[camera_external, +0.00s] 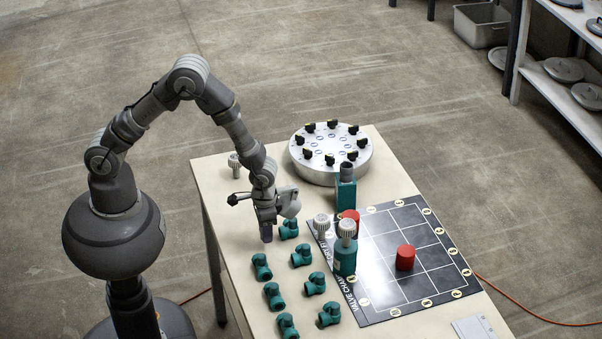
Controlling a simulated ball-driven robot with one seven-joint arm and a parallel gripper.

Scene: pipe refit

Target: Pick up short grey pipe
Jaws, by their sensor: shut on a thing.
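My gripper (265,216) points down over the left part of the table, just left of a teal fitting. It is shut on a small dark grey upright piece (266,233), which looks like the short grey pipe. The fingers hide much of it, and I cannot tell whether its lower end touches the table. Another grey cylindrical piece (347,171) stands on top of a teal block (346,194) near the round silver device.
Several teal fittings (301,256) stand in front of my gripper. A round silver device (331,155) with black knobs is at the back. A black grid board (408,262) with a red cylinder (405,257) lies to the right. White-knobbed pieces (347,232) stand at its left edge.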

